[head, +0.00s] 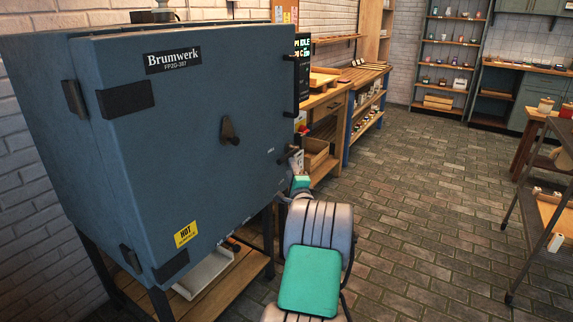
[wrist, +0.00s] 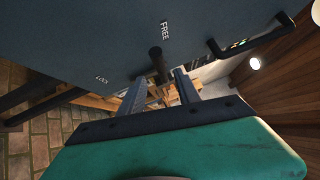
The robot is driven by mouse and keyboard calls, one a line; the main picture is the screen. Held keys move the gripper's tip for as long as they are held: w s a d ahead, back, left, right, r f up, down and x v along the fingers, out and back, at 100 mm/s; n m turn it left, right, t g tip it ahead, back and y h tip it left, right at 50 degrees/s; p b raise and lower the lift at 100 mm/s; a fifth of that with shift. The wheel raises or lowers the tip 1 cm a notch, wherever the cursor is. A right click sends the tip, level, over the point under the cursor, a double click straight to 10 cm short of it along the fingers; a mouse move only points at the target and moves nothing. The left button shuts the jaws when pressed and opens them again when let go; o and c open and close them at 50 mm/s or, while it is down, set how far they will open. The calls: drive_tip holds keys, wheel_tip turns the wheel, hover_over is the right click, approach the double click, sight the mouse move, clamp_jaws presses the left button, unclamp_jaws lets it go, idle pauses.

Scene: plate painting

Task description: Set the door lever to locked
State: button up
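The blue kiln door (head: 190,140) fills the left of the head view and looks closed. In the wrist view, the dark door lever (wrist: 156,60) sticks out from the door face, close to the white FREE label (wrist: 165,30). The LOCK label (wrist: 102,79) is further left and lower. My gripper (wrist: 160,88) is open, with its two grey fingers apart and the lever's end near the gap between the fingertips. I cannot tell whether they touch it.
A black bar handle (wrist: 245,38) stands out from the door to the right of the lever. A dark pivoting cover (head: 229,131) sits mid-door, above a yellow HOT sign (head: 186,234).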

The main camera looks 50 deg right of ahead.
sight(286, 158)
drive_tip(key=x, duration=0.7)
drive_tip(key=shift+w+d+r, duration=0.1)
drive_tip(key=shift+w, duration=0.2)
drive_tip(key=shift+c, duration=0.3)
clamp_jaws()
idle(0.6)
